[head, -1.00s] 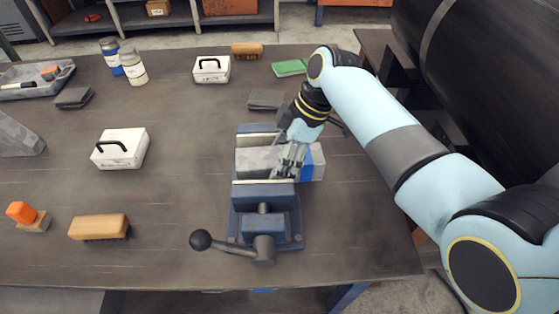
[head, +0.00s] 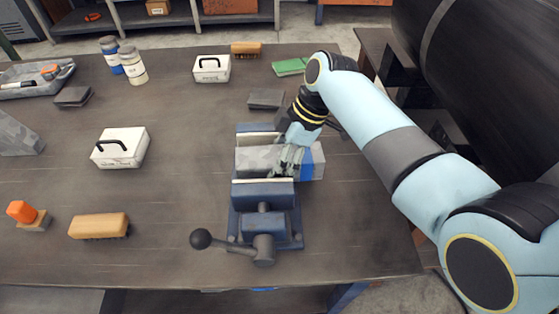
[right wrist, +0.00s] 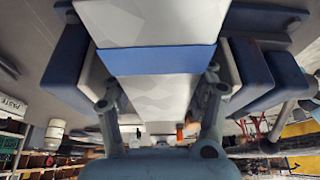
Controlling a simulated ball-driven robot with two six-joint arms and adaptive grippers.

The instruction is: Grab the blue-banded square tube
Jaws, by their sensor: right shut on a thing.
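The blue-banded square tube (head: 312,163) is grey and lies crosswise between the jaws of the blue vise (head: 264,214) on the workbench. Its blue band shows near its right end. My right gripper (head: 287,165) comes down onto the tube from above, just left of the band, and is shut on it. The right wrist view shows the tube (right wrist: 155,60) with its blue band between the two fingers of my right gripper (right wrist: 160,100), with vise jaws on both sides. The part of the tube under the fingers is hidden in the head view. My left gripper is not in view.
Two white boxes with black handles (head: 120,148) (head: 211,69), wooden brushes (head: 98,226), jars (head: 133,68) and a grey tray (head: 35,78) stand on the bench (head: 180,190). The vise handle (head: 201,239) sticks out to the left. A large dark cylinder (head: 490,90) is at the right.

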